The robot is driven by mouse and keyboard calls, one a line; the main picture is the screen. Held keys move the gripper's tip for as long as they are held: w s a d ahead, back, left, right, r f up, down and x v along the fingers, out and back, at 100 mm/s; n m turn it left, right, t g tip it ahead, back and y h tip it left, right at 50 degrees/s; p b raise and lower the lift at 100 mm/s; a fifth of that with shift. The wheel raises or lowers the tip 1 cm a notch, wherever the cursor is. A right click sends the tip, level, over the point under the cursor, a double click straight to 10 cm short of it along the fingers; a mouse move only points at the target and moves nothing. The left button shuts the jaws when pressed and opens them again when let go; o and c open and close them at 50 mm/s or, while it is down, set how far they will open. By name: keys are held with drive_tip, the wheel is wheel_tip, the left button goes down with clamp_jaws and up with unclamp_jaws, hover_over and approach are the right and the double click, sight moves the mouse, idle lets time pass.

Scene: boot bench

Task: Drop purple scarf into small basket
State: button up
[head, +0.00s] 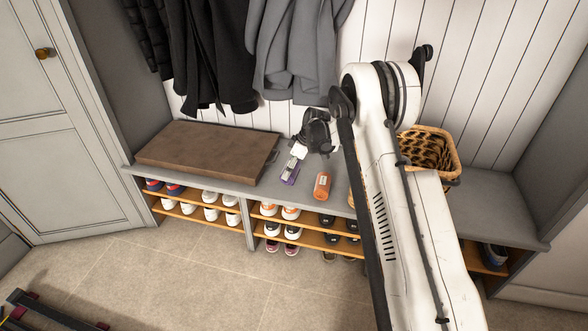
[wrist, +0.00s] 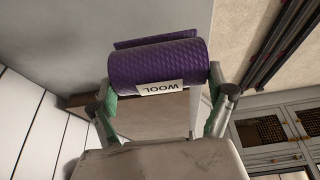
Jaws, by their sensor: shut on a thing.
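The purple scarf (wrist: 160,62) is a rolled, textured bundle with a white WOOL label. It sits between the two fingers of my gripper (wrist: 160,84) in the wrist view, and the gripper is shut on it. In the head view, my gripper (head: 297,160) is over the middle of the bench, with a little of the scarf (head: 290,174) showing purple at its fingers. I cannot tell how far the scarf is above the bench top. A wicker basket (head: 454,157) stands on the bench to the right, apart from the gripper; my arm hides its left side.
An orange cylinder (head: 322,186) stands on the grey bench top (head: 488,192) just right of my gripper. A brown cushion (head: 205,150) covers the bench's left part. Coats (head: 295,45) hang above. Several shoes fill the shelves below.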

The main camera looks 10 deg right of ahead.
drive_tip(key=s+a+r+p, duration=0.2)
drive_tip(key=s+a+r, duration=0.2)
drive_tip(key=a, duration=0.5)
wheel_tip(320, 180, up, 2)
drive_tip(key=shift+s, duration=0.25)
drive_tip(key=shift+d+r, duration=0.1)
